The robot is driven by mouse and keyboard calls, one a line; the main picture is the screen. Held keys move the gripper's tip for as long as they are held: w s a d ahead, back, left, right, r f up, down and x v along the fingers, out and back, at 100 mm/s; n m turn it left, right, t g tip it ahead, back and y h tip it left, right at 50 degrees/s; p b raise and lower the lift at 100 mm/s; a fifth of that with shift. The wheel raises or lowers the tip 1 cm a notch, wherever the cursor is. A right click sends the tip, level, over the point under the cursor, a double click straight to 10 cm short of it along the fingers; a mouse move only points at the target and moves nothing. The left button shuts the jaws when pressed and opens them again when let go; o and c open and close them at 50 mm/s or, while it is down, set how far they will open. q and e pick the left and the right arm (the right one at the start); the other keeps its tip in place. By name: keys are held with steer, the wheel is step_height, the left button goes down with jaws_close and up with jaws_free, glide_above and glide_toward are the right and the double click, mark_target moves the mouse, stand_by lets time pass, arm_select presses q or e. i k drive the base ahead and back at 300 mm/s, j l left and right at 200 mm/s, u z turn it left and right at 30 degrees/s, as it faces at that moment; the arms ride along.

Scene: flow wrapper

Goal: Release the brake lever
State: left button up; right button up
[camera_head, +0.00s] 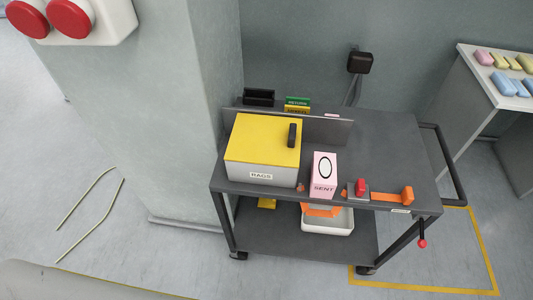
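A grey two-shelf cart (392,142) stands beside the wall pillar. A small lever with a red ball knob (422,244) hangs at the cart's front right corner, below the top shelf, and looks like the brake lever. Its dark arm points down, close to the right front leg. Neither of my grippers is in view, so nothing of mine is seen touching the lever.
On the cart top are a yellow-lidded rags box (262,138), a pink "SENT" box (324,174) and a red-and-orange item (361,188). A push handle (447,165) sticks out right. Yellow floor lines (484,250) run beside the cart. The left floor is mostly clear.

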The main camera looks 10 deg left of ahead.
mark_target(422, 243)
steer(key=z, duration=1.4)
